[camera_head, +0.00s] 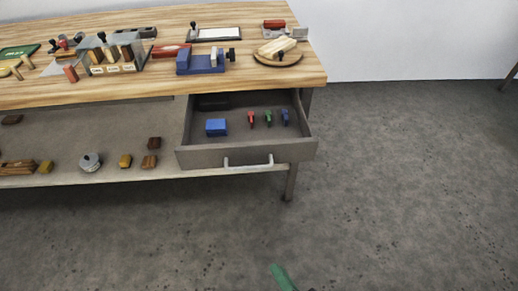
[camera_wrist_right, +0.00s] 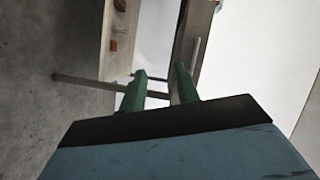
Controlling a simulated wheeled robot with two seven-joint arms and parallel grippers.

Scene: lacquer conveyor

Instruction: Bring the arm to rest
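My right gripper (camera_head: 281,277) shows in the head view only as a green finger at the bottom edge, over the floor and well in front of the bench. In the right wrist view its two green fingers (camera_wrist_right: 160,72) stand apart with nothing between them. My left gripper is in neither view.
A wooden workbench (camera_head: 300,80) carries a blue vise (camera_head: 200,63), a round board (camera_head: 279,57) and several tools. Its drawer (camera_head: 245,157) is pulled out and holds a blue box (camera_head: 216,127) and red, green and blue small tools. Small blocks lie on the lower shelf (camera_head: 75,178). The floor (camera_head: 400,190) at right is clear.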

